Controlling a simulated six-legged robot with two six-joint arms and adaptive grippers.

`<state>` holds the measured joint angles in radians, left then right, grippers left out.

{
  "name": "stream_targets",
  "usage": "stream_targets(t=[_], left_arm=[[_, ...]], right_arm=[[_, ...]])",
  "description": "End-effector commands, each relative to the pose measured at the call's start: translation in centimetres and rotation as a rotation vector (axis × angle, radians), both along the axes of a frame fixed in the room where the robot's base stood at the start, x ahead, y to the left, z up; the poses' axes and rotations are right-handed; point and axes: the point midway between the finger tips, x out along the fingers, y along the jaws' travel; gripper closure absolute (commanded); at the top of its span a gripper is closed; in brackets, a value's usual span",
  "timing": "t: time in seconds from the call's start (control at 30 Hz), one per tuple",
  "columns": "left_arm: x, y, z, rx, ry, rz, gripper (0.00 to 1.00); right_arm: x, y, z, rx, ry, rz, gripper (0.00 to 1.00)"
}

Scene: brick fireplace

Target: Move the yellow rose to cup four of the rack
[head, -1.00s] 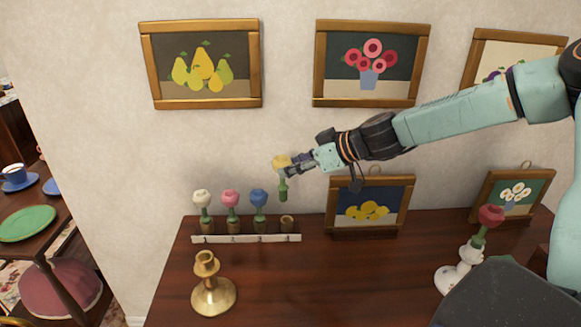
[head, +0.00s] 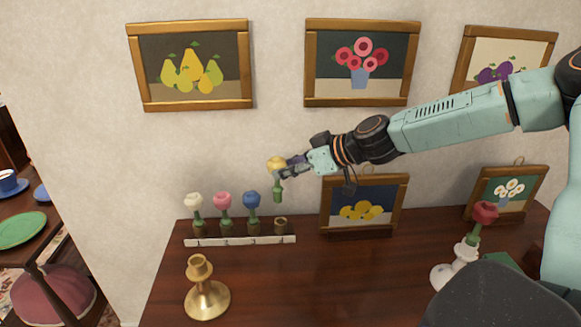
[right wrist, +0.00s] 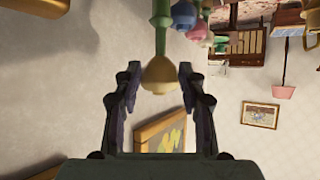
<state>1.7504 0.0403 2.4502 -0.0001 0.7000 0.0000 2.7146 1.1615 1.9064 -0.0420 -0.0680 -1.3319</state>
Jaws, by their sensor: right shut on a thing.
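The yellow rose (head: 277,163) is upright with its green stem pointing down. My right gripper (head: 284,170) is shut on the yellow rose just under its bloom and holds it in the air. In the right wrist view the rose (right wrist: 161,76) sits between the two fingers (right wrist: 160,88). The white rack (head: 239,240) stands on the dark wooden top with a row of cups. A white, a pink and a blue rose stand in the first three. Cup four (head: 281,226), at the right end, is empty, and the stem's lower end is a little above it. My left gripper is not in view.
A brass candlestick (head: 206,290) stands in front of the rack. A framed lemon picture (head: 364,207) leans on the wall right of cup four. A red rose (head: 485,213) stands in a white holder (head: 457,267) farther right. The wooden top between is clear.

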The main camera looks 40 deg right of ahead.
Motion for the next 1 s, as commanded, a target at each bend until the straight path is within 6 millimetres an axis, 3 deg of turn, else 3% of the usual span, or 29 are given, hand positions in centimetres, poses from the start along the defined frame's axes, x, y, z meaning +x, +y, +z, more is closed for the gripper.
stream_targets(t=[0.6, 1.0], left_arm=[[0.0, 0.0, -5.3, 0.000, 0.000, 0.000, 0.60], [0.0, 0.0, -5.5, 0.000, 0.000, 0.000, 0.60]], right_arm=[[0.0, 0.0, -5.2, 0.000, 0.000, 0.000, 0.86], [0.0, 0.0, -5.4, 0.000, 0.000, 0.000, 0.86]])
